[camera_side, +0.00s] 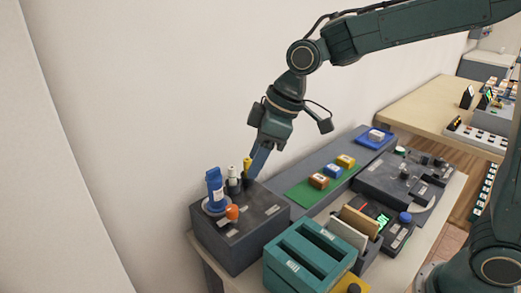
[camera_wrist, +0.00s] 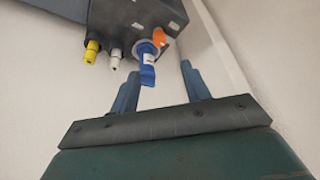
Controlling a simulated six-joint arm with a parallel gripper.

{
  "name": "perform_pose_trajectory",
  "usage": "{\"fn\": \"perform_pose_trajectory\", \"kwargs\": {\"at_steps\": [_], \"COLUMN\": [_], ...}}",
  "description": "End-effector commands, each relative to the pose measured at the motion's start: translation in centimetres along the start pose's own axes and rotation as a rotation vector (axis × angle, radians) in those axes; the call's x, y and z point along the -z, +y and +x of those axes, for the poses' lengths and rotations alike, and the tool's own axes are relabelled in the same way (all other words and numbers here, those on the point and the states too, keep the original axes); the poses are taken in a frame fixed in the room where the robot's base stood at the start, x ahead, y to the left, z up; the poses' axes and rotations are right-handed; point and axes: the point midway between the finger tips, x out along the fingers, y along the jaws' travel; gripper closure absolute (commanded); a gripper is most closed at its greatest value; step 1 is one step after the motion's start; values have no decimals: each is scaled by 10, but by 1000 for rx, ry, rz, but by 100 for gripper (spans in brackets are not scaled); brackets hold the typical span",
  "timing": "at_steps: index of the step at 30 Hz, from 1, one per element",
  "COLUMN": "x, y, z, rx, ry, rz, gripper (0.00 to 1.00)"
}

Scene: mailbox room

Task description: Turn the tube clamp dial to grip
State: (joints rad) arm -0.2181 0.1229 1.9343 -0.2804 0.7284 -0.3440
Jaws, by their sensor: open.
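A dark grey box (camera_side: 245,238) stands at the front left of the bench; it also shows in the wrist view (camera_wrist: 70,10). In the wrist view the orange knob (camera_wrist: 158,37) is just right of the blue tube (camera_wrist: 147,62). My gripper (camera_side: 253,176) points down near the box's back edge, apart from the knob. Its two blue fingers (camera_wrist: 160,70) are spread with nothing held. The dial's setting is too small to read.
A white-capped tube (camera_side: 232,172) and a yellow one (camera_side: 247,163) stand at the box's back, close to my gripper. A teal slotted rack (camera_side: 310,258) is right of the box. A green mat (camera_side: 308,192) with small blocks lies behind. The wall is close behind.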

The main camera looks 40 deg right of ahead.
Motion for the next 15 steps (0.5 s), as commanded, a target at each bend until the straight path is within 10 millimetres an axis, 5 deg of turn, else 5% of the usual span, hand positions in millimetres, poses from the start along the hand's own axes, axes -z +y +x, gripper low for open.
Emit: {"fn": "perform_pose_trajectory", "kwargs": {"at_steps": [15], "x": [-1], "y": [0], "z": [53], "rx": [2], "ry": [-5], "rz": [1], "gripper": [53]}}
